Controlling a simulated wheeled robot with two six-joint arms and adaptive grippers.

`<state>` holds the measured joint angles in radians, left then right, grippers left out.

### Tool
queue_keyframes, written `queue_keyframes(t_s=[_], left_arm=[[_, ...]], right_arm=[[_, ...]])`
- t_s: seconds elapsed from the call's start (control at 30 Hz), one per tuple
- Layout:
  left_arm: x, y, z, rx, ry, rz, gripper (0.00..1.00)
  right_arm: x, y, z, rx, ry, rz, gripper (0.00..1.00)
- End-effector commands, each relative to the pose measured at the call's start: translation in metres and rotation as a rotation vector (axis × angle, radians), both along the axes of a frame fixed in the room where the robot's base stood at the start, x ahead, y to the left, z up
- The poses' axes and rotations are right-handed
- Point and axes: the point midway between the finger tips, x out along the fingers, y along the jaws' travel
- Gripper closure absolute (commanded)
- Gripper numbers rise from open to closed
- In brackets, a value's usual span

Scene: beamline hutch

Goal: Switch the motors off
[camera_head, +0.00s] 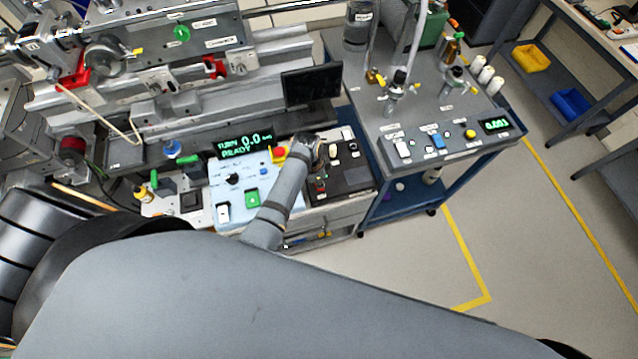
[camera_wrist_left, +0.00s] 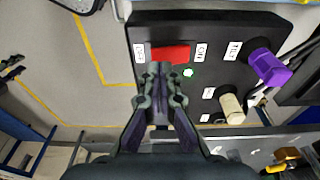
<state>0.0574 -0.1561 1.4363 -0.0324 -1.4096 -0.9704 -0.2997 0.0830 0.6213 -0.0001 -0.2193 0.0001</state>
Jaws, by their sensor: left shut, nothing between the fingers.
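The black control box (camera_head: 355,178) stands at the right end of the bench in the head view. A small green lamp (camera_wrist_left: 188,72) glows beside the switch. My left gripper (camera_wrist_left: 160,68) is shut and empty, its fingertips over the near edge of the red switch; I cannot tell whether they touch it. In the head view my left gripper (camera_head: 319,172) is partly hidden by its own wrist.
A purple knob (camera_wrist_left: 268,66) and a cream knob (camera_wrist_left: 231,107) stand up beside the switch. A pale blue panel (camera_head: 240,188) with a green button lies left of the box, below a lit display (camera_head: 240,144). A dark monitor (camera_head: 311,86) stands behind; a grey cart (camera_head: 440,120) stands right.

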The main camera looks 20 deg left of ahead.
Motion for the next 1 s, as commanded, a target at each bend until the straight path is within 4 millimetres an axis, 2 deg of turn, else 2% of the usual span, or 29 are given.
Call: queue_keyframes(t_s=[1.0], left_arm=[[0.000, 0.000, -0.012, 0.000, 0.000, 0.000, 1.00]], right_arm=[[-0.001, 0.003, -0.007, 0.004, 0.003, -0.002, 0.60]])
